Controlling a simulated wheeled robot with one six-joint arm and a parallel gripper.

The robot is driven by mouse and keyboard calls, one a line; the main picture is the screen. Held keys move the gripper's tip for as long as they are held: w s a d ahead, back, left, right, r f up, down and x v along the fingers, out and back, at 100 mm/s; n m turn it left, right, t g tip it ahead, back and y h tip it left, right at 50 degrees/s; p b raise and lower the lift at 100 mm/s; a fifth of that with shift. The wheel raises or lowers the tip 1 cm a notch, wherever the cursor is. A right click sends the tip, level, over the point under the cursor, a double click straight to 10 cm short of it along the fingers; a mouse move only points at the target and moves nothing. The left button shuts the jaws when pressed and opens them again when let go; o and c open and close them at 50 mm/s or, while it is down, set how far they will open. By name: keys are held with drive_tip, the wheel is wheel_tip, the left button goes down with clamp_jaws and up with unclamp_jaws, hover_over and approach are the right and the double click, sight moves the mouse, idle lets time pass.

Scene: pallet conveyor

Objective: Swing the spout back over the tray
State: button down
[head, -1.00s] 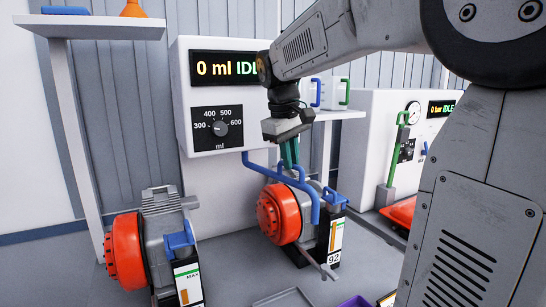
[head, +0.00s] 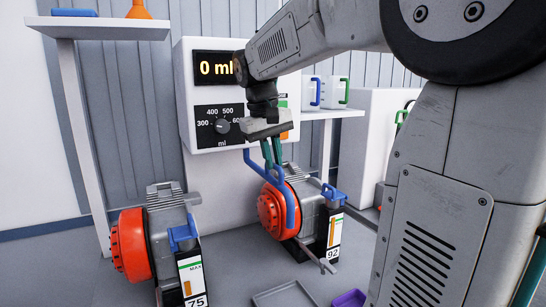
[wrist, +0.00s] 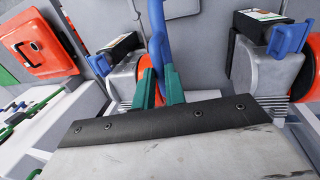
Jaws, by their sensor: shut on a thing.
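The blue spout (head: 264,171) comes out of the front of the white dispenser (head: 188,95) and bends down beside the red-faced motor numbered 92. My gripper (head: 272,160) is shut on the spout's upper run, with its green fingers on either side. In the wrist view the spout (wrist: 158,30) passes between the fingers (wrist: 159,88). The spout's lower end hangs in front of the motor 92 (head: 308,205). A grey tray (head: 285,295) lies low in front, partly cut off by the frame edge; the spout end is not clearly over it.
Another red-faced motor, 75 (head: 158,240), stands at left. A purple bin (head: 349,299) lies right of the tray. A shelf (head: 95,27) stands at left, and a second white machine (head: 375,130) is partly hidden behind my arm.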

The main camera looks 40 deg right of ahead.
drive_tip(key=c, duration=1.5)
unclamp_jaws()
drive_tip(key=shift+o, duration=0.2)
wheel_tip(320, 180, up, 8)
drive_tip(key=a, duration=0.1)
drive_tip(key=shift+w+a+f, duration=0.15)
drive_tip(key=shift+w+a, duration=0.05)
drive_tip(key=shift+a, duration=0.1)
drive_tip(key=s+a+f+n+t+y, duration=0.1)
drive_tip(key=s+a+f, duration=0.6)
drive_tip(key=s+f, duration=0.3)
drive_tip(key=s+a+f+n+t+y, duration=0.1)
drive_tip(key=s+a+f, duration=0.6)
drive_tip(key=s+f, duration=0.3)
drive_tip(key=shift+s+a+n, duration=0.3)
drive_tip(key=shift+s+n, duration=0.1)
drive_tip(key=shift+s, duration=0.2)
